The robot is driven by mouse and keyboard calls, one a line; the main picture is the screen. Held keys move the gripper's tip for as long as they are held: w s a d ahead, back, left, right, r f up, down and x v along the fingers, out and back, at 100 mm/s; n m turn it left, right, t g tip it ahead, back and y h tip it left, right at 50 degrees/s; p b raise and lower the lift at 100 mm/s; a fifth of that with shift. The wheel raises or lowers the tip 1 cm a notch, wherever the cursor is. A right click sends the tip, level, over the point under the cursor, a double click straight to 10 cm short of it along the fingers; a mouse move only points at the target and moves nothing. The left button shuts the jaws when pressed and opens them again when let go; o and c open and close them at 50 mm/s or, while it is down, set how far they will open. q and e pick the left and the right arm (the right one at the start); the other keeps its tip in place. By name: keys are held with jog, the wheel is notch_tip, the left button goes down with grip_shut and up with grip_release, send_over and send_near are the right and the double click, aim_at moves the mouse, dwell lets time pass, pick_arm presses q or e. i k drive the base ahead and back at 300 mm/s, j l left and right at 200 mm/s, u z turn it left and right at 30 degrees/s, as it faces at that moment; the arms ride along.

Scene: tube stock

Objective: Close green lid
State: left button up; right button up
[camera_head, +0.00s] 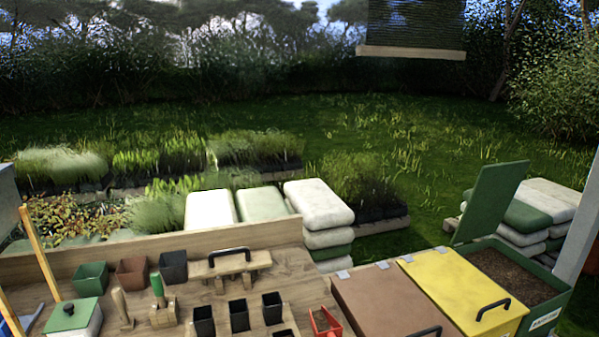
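The green lid (490,203) stands raised, tilted up at the back of an open green bin (541,314) at the right. The bin holds dark brown soil (510,275), and a white label (545,319) is on its front. Neither of my grippers shows in this view.
Left of the green bin are a shut yellow lid (455,285) and a shut brown lid (385,300), each with a black handle. A wooden bench (200,292) with pots and tools fills the front left. A grey post (579,220) stands right of the bin. Stacked sacks (545,205) are behind.

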aim_at(496, 186)
jog(key=z, duration=1.3)
jog(key=i+l+z, duration=0.1)
jog(key=i+l, duration=0.9)
jog(key=i, duration=0.1)
